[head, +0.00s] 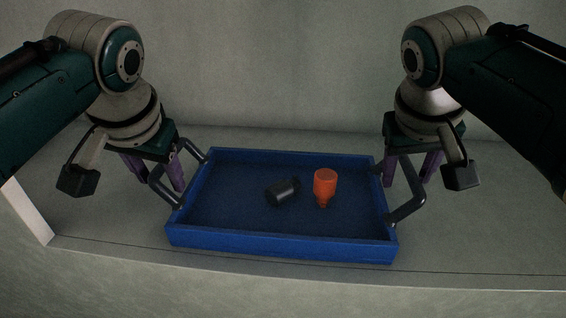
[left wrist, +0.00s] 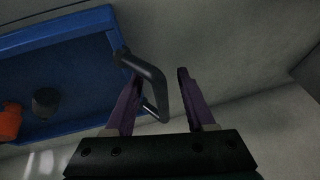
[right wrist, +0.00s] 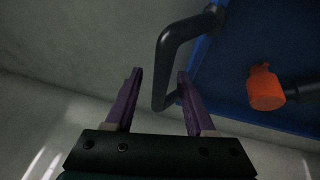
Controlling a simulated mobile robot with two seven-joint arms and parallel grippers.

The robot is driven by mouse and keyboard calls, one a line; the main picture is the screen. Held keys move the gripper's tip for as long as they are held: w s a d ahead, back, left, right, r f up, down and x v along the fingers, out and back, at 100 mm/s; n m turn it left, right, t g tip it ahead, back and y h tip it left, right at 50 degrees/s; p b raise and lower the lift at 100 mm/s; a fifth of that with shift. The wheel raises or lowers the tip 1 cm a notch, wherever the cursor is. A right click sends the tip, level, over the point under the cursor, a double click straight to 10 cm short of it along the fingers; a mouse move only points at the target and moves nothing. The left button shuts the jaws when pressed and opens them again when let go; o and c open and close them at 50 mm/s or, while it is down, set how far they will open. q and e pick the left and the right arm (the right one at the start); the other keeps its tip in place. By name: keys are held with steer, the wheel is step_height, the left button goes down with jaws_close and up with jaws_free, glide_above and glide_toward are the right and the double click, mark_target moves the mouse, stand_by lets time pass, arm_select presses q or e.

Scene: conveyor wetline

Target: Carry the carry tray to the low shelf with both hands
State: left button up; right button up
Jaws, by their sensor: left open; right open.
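The blue carry tray (head: 285,243) rests flat on a pale grey surface in the head view, with a dark handle on each short side. It holds an orange bottle-like item (head: 325,186) and a dark cylindrical item (head: 282,192). My left gripper (head: 160,188) is open at the left handle (head: 160,188); in the left wrist view the handle (left wrist: 158,88) lies between the purple fingers (left wrist: 155,85). My right gripper (head: 410,180) is open at the right handle (head: 417,190); in the right wrist view the handle (right wrist: 163,65) shows between its fingers (right wrist: 160,75). Contact cannot be told.
The grey surface (head: 480,235) is clear to the right of the tray. Its front edge runs just in front of the tray. A pale upright piece (head: 27,212) stands at the far left, and a plain wall (head: 270,70) is behind. I cannot identify the low shelf.

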arm_select(q)
steer(key=shift+x, duration=1.15)
arm_select(e)
steer(key=shift+x, duration=1.1)
arm_select(q)
jaws_close()
arm_select(e)
jaws_close()
arm_select(q)
steer(key=shift+r, duration=0.1)
